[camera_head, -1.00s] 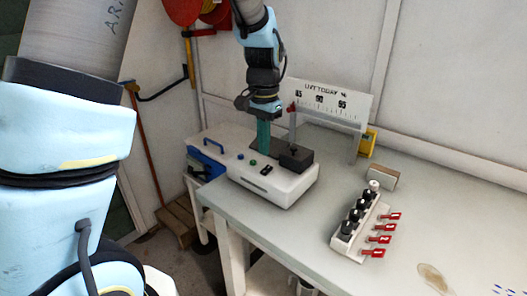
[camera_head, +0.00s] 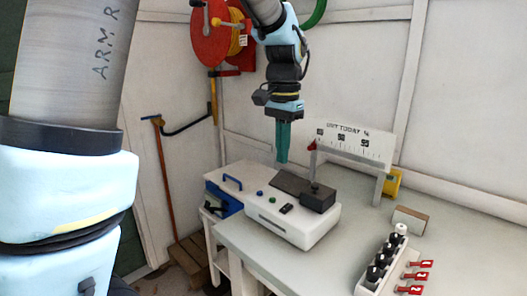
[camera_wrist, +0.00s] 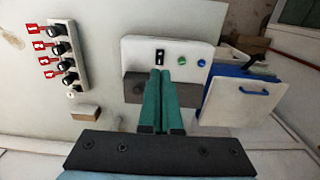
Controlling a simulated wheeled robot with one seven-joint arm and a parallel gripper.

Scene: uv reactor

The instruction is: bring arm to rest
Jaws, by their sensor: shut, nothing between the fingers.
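My gripper (camera_head: 283,158) has green fingers that point down, and they are shut with nothing between them. In the head view it hangs above the back of the white machine (camera_head: 300,232), apart from it, near the machine's dark top plate and black block (camera_head: 318,198). In the wrist view the shut fingers (camera_wrist: 160,75) cover part of the machine's dark plate. My arm comes down from the top of the head view.
A blue-handled white box (camera_head: 228,182) adjoins the machine. A red hose reel (camera_head: 215,35) hangs behind.

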